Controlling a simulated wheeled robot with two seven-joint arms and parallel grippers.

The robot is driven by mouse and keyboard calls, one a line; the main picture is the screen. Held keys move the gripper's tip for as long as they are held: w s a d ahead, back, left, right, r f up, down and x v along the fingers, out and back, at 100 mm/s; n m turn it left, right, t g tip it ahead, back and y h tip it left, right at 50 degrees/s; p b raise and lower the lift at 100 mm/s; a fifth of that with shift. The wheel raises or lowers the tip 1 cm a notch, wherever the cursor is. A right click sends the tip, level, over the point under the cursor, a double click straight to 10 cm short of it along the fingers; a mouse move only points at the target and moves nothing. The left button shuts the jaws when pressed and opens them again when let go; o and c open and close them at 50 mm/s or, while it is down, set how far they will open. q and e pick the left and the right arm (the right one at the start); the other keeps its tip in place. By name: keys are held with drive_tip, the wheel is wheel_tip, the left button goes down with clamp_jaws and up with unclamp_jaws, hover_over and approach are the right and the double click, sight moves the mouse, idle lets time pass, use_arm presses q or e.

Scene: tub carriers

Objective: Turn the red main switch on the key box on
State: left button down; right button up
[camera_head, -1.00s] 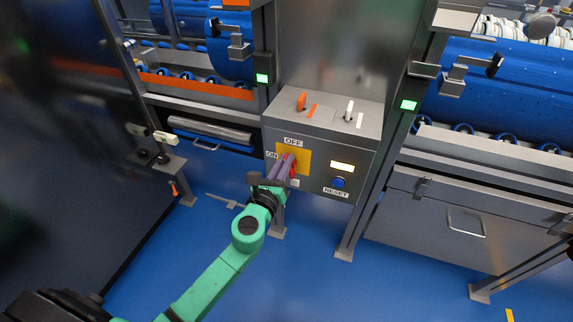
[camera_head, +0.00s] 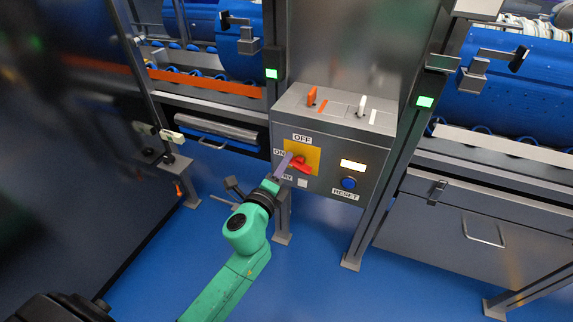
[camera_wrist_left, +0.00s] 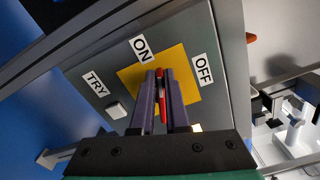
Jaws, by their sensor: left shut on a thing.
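The key box (camera_head: 335,122) is a grey metal box in the middle of the head view. Its red main switch (camera_head: 302,165) sits on a yellow plate (camera_head: 316,155), with OFF above, ON to the left and TRY at lower left. My left gripper (camera_head: 284,166) is shut on the switch handle. In the left wrist view my left gripper (camera_wrist_left: 163,92) has a finger on each side of the red handle (camera_wrist_left: 162,102). The handle is tilted, its one end towards the ON label (camera_wrist_left: 140,49). My fingers partly hide it. My right gripper is out of view.
An orange lever (camera_head: 312,95) and a white lever (camera_head: 362,105) stand on top of the box. Grey posts with green lights flank it. Blue floor lies below.

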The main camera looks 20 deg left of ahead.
use_arm(q)
drive_tip(key=shift+a+f+n+b, duration=0.1)
drive_tip(key=shift+f+n+b, duration=0.15)
drive_tip(key=shift+n, duration=0.7)
drive_tip(key=shift+f+n+b, duration=0.15)
drive_tip(key=shift+f+n, duration=0.2)
drive_tip(key=shift+n, duration=0.6)
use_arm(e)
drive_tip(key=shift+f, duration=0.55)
use_arm(q)
drive_tip(key=c, duration=0.9)
unclamp_jaws()
drive_tip(key=s+b, duration=0.1)
drive_tip(key=s, duration=0.3)
drive_tip(key=s+b, duration=0.1)
drive_tip(key=s, duration=0.4)
drive_tip(key=s+a+b, duration=0.1)
drive_tip(key=s, duration=0.4)
drive_tip(key=shift+s+b, duration=0.25)
drive_tip(key=shift+b, duration=0.15)
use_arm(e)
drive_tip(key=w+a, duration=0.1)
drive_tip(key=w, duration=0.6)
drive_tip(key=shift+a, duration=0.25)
